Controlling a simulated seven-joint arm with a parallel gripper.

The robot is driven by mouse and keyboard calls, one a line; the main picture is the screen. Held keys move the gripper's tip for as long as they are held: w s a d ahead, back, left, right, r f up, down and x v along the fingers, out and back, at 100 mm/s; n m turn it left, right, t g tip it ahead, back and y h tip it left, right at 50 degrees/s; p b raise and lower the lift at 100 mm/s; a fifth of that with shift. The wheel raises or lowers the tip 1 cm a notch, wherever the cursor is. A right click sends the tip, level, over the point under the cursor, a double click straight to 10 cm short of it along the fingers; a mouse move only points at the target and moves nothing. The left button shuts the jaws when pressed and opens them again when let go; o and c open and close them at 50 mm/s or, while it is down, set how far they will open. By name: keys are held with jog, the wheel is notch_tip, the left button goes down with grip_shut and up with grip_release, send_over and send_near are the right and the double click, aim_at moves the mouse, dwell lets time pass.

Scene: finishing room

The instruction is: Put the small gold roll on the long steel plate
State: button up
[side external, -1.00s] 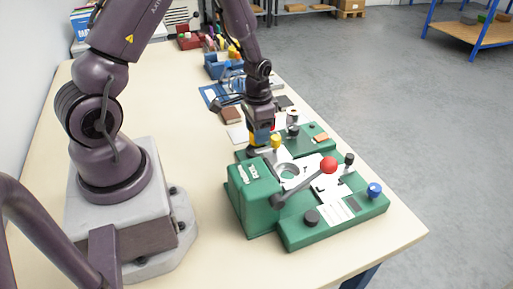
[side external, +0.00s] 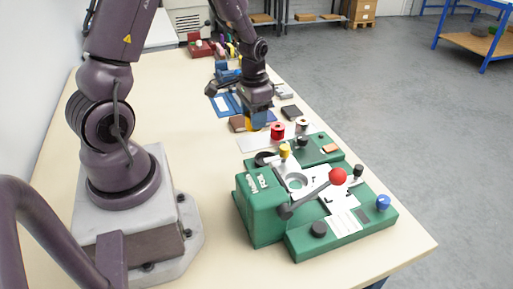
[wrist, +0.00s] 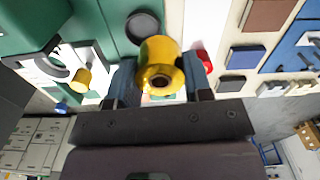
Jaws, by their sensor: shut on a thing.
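My gripper (side external: 257,124) is shut on the small gold roll (wrist: 158,62), which sits between its two fingers with its round, holed end facing the wrist camera. In the side view the gripper hangs above the table behind the green machine, with only a bit of the roll showing. A long pale plate (side external: 256,142), which looks like the steel plate, lies flat between the green machine and the gripper. It also shows in the wrist view (wrist: 230,22). A red roll (side external: 277,131) stands at the plate; the wrist view shows it partly hidden behind the gripper.
The green machine (side external: 262,215) has a red-knobbed lever (side external: 338,176) and a yellow knob (side external: 285,150). A black round dish (wrist: 143,27) is at its rear. A silver roll (side external: 302,126), brown block (side external: 237,124) and dark block (side external: 292,112) are near the plate.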

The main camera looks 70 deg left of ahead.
jog(key=s+a+r, duration=0.1)
jog(key=s+r, duration=0.1)
jog(key=s, duration=0.4)
jog(key=m, duration=0.1)
send_over(251, 142)
jog(key=f, duration=0.9)
jog(key=shift+s+d+f, duration=0.1)
jog(key=shift+d+f, duration=0.1)
jog(key=shift+d, duration=0.05)
jog(key=shift+w+a+f, duration=0.1)
jog(key=shift+f, duration=0.8)
jog(key=shift+w+a+f, duration=0.1)
jog(key=shift+f, duration=0.75)
jog(key=shift+f, duration=0.15)
jog(key=o, duration=0.9)
jog(key=shift+c, duration=0.2)
